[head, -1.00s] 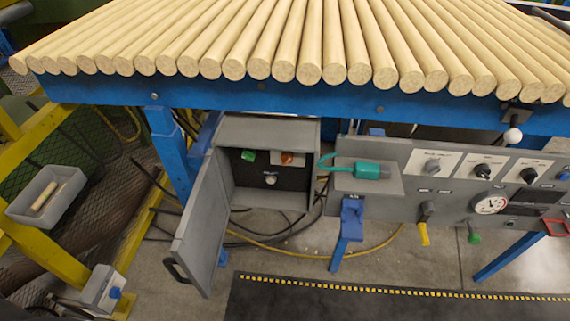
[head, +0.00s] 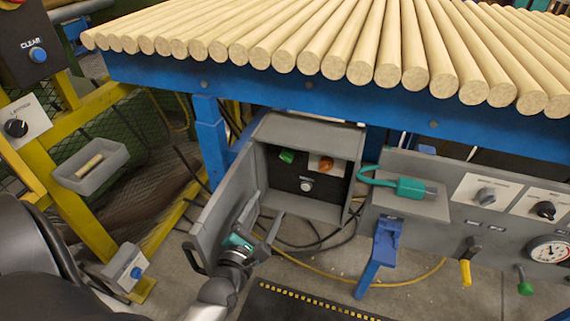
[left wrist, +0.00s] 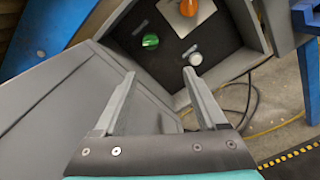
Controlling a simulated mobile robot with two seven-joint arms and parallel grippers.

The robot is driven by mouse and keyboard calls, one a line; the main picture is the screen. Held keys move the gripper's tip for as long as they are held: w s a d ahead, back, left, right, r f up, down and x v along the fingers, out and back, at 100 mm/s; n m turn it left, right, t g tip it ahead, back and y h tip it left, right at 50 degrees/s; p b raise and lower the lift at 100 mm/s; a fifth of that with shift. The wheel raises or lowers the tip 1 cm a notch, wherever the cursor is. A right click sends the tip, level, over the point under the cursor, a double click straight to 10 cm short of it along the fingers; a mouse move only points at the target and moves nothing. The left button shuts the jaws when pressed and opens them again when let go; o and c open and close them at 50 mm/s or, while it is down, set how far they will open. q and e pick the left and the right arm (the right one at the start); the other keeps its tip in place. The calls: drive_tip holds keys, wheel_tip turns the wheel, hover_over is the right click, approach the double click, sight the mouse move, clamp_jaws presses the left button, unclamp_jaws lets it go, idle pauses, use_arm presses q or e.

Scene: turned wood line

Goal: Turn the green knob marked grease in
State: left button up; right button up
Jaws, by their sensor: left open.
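A green knob (head: 287,156) sits on the dark back panel inside the open grey box; it also shows in the left wrist view (left wrist: 150,41). Its marking is not readable. Another green knob (head: 524,287) hangs below the grey control panel, with no readable label. My left gripper (head: 261,222) is open and empty in front of the box, beside the open door. In the left wrist view its fingers (left wrist: 160,75) point into the box, apart from the green knob. My right gripper is not in view.
An orange knob (head: 326,163) and a pale round knob (head: 306,186) share the box. The open grey door (head: 222,205) stands close left of my gripper. Wooden rods (head: 330,48) lie above.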

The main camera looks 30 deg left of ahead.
use_arm(q)
drive_tip(key=r+n, duration=0.1)
drive_tip(key=r, duration=0.1)
drive_tip(key=b, duration=0.4)
approach(285, 159)
drive_tip(key=x, duration=0.8)
drive_tip(key=shift+f, duration=0.15)
drive_tip(key=shift+b+x, duration=0.4)
drive_tip(key=shift+x, duration=0.4)
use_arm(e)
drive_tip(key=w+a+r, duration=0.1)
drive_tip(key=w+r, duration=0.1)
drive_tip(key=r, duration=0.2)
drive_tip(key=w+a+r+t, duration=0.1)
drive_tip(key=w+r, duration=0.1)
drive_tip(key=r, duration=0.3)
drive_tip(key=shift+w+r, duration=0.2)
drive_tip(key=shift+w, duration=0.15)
use_arm(q)
clamp_jaws()
